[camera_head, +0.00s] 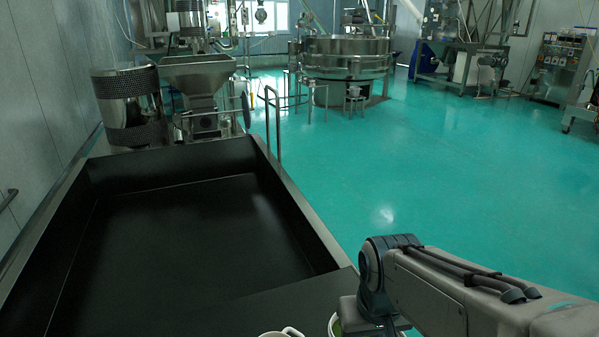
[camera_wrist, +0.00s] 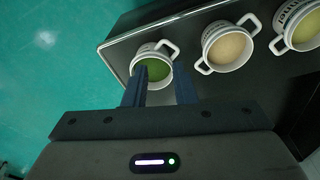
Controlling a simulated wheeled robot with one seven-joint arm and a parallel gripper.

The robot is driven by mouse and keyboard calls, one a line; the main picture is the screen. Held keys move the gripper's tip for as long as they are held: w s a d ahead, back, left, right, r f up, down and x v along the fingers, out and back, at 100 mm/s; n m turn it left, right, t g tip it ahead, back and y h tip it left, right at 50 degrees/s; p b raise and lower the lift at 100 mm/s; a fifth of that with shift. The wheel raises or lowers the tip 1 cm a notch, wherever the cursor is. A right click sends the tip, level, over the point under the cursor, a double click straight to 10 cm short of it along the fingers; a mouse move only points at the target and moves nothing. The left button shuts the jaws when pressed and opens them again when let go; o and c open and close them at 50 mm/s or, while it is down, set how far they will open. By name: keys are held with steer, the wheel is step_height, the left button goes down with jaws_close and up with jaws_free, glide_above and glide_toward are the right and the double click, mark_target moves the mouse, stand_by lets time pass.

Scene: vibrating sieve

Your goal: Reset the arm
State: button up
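My arm (camera_head: 430,285) reaches in from the lower right in the head view, bent downward at the wrist. My gripper (camera_wrist: 160,82) shows in the wrist view with its two dark fingers apart and nothing held between them. A white cup with green contents (camera_wrist: 153,69) is just past the fingertips, near the table corner. I cannot tell whether the fingers touch it. In the head view my wrist partly hides this cup, and the fingers are out of sight.
A cup with beige contents (camera_wrist: 228,47) and one with yellow-green contents (camera_wrist: 299,26) stand in a row on the dark table (camera_wrist: 120,50). A large black tray-like basin (camera_head: 312,215) fills the left. Sieve machinery (camera_head: 345,58) stands behind. Green floor (camera_head: 430,170) is open to the right.

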step_height(320, 180, up, 23)
steer(key=t+p, duration=0.1)
steer(key=p, duration=1.8)
steer(key=shift+s+r, duration=0.2)
steer(key=shift+s, duration=0.15)
steer(key=shift+d, duration=0.1)
